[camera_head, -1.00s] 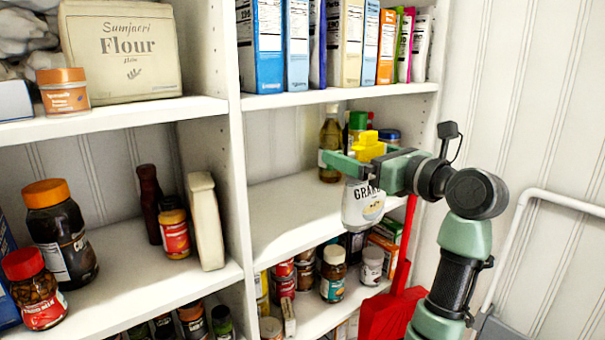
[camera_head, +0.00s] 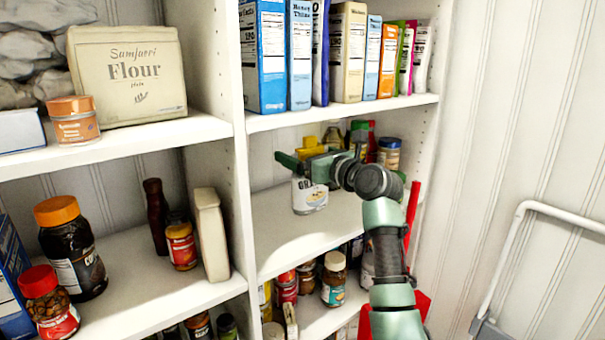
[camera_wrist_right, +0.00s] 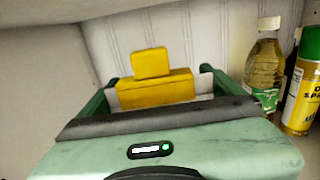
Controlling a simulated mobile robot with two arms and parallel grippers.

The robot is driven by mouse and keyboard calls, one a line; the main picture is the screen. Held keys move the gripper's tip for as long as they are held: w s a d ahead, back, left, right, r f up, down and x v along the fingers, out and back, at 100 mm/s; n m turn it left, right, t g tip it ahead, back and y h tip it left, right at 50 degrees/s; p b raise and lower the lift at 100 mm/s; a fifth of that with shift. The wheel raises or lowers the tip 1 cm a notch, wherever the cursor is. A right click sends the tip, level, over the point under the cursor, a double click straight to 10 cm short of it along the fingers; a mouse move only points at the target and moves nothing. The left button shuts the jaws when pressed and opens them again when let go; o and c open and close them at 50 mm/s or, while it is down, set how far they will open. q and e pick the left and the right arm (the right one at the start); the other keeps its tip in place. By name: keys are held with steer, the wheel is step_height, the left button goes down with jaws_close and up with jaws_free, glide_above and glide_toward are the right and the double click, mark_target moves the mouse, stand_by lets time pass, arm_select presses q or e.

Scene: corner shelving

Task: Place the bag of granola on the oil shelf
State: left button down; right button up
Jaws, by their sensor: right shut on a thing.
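My left gripper is not in view.
A yellow spray can (camera_wrist_right: 303,85) and jars (camera_head: 388,153) stand at the back right of this shelf. Boxes (camera_head: 262,60) line the shelf above. An upright divider (camera_head: 236,150) is at left. The shelf's front left is bare.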

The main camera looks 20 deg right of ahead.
steer(key=shift+s+d+f, duration=0.1)
steer(key=shift+s+f, duration=0.05)
steer(key=shift+f, duration=0.75)
step_height(320, 180, down, 3)
steer(key=shift+f+p, duration=0.2)
steer(key=shift+p, duration=0.5)
steer(key=shift+w+f, duration=0.2)
steer(key=shift+f, duration=0.1)
steer(key=o, duration=1.7)
steer(key=shift+f, duration=0.15)
steer(key=b+v, duration=0.2)
steer(key=v, duration=1)
